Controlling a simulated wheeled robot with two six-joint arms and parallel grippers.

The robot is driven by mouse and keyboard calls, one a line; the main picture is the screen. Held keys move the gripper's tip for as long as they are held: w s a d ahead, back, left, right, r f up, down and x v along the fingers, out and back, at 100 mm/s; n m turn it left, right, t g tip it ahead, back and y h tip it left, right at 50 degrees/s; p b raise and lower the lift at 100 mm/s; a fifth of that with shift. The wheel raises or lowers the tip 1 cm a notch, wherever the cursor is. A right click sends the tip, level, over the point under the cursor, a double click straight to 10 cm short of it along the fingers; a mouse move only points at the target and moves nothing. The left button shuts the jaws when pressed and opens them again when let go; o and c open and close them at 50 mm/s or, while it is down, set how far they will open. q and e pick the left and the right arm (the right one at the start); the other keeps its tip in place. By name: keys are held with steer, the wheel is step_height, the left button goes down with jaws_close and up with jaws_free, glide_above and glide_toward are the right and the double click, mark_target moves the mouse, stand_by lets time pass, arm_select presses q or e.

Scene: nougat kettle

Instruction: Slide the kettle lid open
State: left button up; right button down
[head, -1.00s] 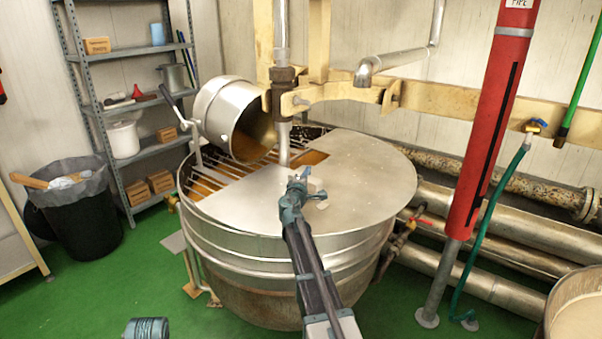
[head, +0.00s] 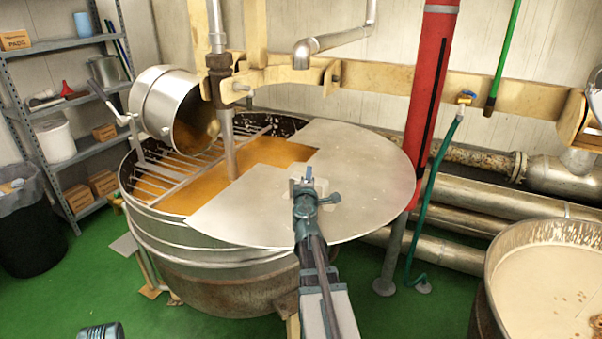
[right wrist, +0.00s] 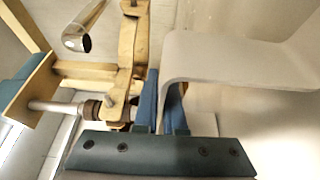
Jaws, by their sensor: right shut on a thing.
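The kettle lid (head: 370,180) is a flat grey metal plate with a cut-out corner, lying on top of the large round kettle (head: 190,240). It overhangs the kettle's right side. Orange-brown contents (head: 260,155) show in the open left and back part. My right gripper (head: 308,187) is at the pale handle on the lid, shut on it. The right wrist view shows the gripper fingers (right wrist: 162,108) against the bent grey handle (right wrist: 215,60). A teal part of my left arm shows at the bottom left; its fingers cannot be made out.
A tilted metal pot (head: 160,105) and a bar grate (head: 185,170) sit over the kettle's left side. A vertical pipe (head: 228,130) dips into the opening. A red post (head: 430,90) stands behind the lid's right edge. Another vat (head: 560,260) stands at right.

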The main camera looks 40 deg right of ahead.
stand_by(0.3)
steer(key=c, duration=1)
jaws_free()
steer(key=shift+a, duration=0.15)
